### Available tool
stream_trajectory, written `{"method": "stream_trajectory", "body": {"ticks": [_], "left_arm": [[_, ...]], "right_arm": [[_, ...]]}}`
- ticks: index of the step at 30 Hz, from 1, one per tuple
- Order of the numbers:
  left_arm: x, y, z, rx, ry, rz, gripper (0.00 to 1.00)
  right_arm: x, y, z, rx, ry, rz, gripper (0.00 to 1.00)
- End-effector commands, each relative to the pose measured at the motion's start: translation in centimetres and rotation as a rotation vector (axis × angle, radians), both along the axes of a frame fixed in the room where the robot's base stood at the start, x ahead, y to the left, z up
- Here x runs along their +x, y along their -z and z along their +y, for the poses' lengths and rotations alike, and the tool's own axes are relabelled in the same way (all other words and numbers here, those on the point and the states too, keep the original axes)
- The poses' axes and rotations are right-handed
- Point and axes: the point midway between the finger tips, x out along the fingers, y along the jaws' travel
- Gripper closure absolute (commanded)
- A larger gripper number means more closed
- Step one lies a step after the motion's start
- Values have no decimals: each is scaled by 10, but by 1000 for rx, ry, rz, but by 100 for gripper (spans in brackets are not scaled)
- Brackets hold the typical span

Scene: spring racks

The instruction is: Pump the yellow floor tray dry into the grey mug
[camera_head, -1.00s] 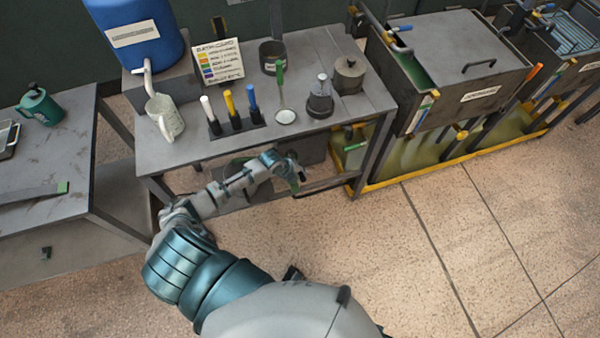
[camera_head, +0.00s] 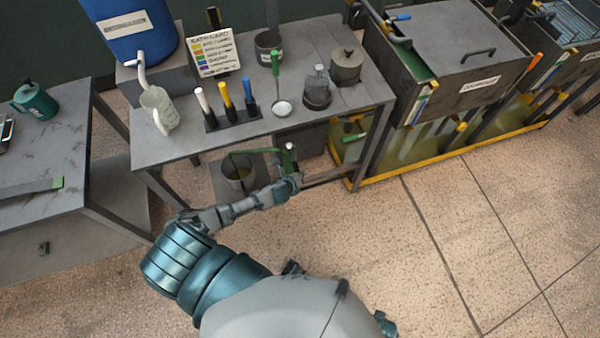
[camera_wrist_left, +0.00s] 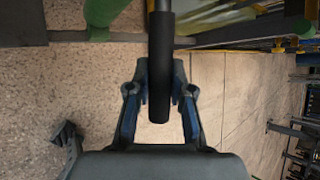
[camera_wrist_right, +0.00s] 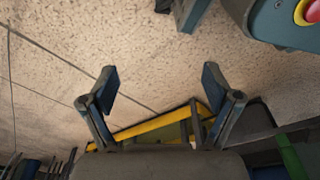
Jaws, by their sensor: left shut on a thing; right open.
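The yellow floor tray (camera_head: 420,169) lies under the racks at the right, with yellow-green liquid in it. A grey mug-like vessel (camera_head: 238,180) stands under the bench with yellowish liquid inside, and a green hose (camera_head: 243,152) arches over it. A green pump part (camera_head: 289,155) stands beside it. My left gripper (camera_head: 293,181) is low by the pump; in the left wrist view it (camera_wrist_left: 160,85) is shut on a dark round pump handle (camera_wrist_left: 161,50). My right gripper (camera_wrist_right: 160,80) is open and empty over the floor. The handle's lower end is hidden in the head view.
The bench (camera_head: 200,145) above holds a white jug (camera_head: 158,108), colored-handled tools, a dark pot (camera_head: 268,47) and a ladle (camera_head: 281,107). Another table (camera_head: 40,150) stands at left. Rack tanks (camera_head: 445,40) stand over the tray. The tiled floor in front is clear.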

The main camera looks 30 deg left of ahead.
Motion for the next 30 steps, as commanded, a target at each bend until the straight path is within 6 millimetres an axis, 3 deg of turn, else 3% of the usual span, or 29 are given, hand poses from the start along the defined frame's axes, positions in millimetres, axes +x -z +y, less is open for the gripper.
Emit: {"method": "stream_trajectory", "body": {"ticks": [3,12,19,28,29,30], "left_arm": [[1,13,9,62,-10,-39,100],[4,23,13,145,-9,-108,100],[5,22,14,165,-10,-125,100],[6,21,15,168,-10,-127,100],[6,21,15,168,-10,-128,77],[6,21,15,168,-10,-128,67]], "right_arm": [[11,-15,2,1,2,-10,11],[28,-55,4,2,6,-22,11],[30,-66,4,2,7,-24,11],[30,-66,3,3,7,-23,11],[30,-66,3,3,7,-23,11],[30,-66,3,3,7,-23,11]]}}
